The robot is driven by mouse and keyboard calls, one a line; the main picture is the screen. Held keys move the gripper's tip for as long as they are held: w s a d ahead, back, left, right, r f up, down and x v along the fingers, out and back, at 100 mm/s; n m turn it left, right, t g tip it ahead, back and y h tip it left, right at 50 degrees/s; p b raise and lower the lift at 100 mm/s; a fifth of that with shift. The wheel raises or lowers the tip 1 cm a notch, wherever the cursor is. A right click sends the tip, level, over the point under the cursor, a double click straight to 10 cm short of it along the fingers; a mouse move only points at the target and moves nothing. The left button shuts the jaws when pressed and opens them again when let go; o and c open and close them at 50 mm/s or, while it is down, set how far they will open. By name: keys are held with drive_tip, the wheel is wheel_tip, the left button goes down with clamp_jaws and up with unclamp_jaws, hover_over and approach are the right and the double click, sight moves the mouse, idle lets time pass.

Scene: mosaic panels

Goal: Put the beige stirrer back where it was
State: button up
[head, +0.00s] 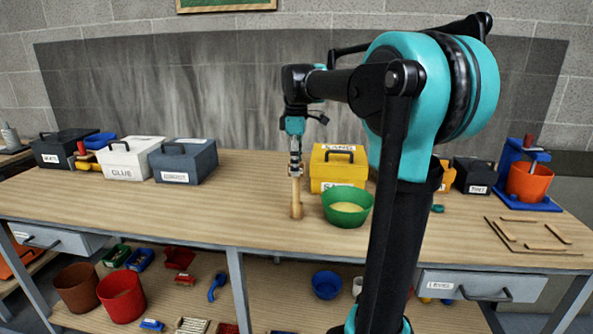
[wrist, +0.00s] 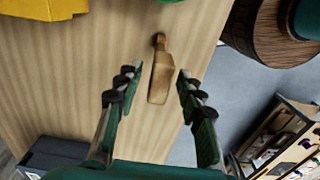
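The beige stirrer (head: 296,198) is a wooden piece below my gripper (head: 295,168), left of the green bowl (head: 347,217). In the head view it looks upright, its lower end at the tabletop. In the wrist view the stirrer (wrist: 160,78) shows its broad part nearer me and a darker knob farther off. My gripper (wrist: 155,82) is open in the wrist view, one finger on each side of the stirrer with gaps between. The bowl holds pale, sand-coloured stuff. I cannot tell whether the stirrer stands free.
The yellow sand box (head: 338,170) stands behind the bowl. White (head: 130,160) and dark grey (head: 183,162) boxes stand at the left. An orange pot (head: 528,183) in a blue stand and thin wooden strips (head: 535,236) are at the right. The front left tabletop (head: 180,207) is clear.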

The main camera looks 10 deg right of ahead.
wheel_tip(320, 180, up, 10)
drive_tip(key=shift+r, duration=0.15)
idle(0.4)
